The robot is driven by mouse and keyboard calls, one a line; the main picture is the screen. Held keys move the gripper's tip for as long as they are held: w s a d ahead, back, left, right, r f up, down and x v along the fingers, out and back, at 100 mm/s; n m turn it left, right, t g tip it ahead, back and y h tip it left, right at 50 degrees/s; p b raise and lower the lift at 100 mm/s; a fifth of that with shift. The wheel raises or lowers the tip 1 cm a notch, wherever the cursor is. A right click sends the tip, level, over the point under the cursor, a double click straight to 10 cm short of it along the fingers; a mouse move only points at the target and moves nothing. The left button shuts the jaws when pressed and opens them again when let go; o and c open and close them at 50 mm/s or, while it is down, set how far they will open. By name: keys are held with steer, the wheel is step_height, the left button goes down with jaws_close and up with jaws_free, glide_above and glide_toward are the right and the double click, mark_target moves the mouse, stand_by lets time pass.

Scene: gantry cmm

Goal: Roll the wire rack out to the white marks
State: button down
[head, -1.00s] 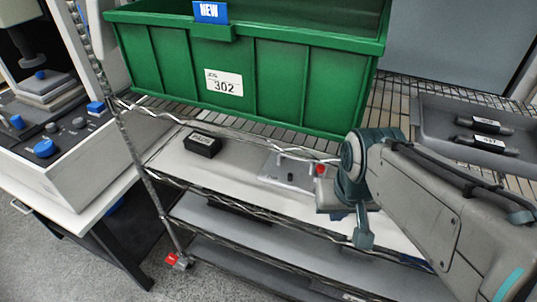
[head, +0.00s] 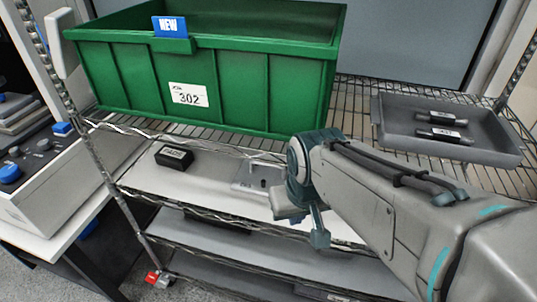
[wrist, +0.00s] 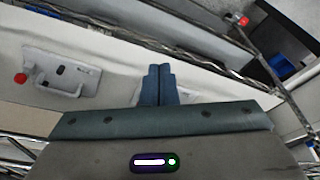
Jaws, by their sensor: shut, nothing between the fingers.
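The wire rack (head: 150,127) stands in front of me, with a chrome post at its left and several wire shelves. A caster with a red tab (head: 152,277) is at the foot of its left post; a red tab also shows in the wrist view (wrist: 243,20). My gripper (head: 318,240) is in front of the rack at middle-shelf height, right of the handled plate. In the wrist view my gripper (wrist: 158,70) has its two fingers together and empty. I cannot tell whether it touches the rack. No white floor marks are visible.
A green bin (head: 215,85) labelled 302 and a grey tray (head: 440,150) holding two dark cylinders stand on the top shelf. Below are a black box (head: 174,157) and a handled plate (head: 250,180). A bench with machine controls (head: 50,172) stands close at left.

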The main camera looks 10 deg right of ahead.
stand_by(0.4)
steer(key=c, duration=1.3)
jaws_free()
steer(key=shift+c, duration=0.5)
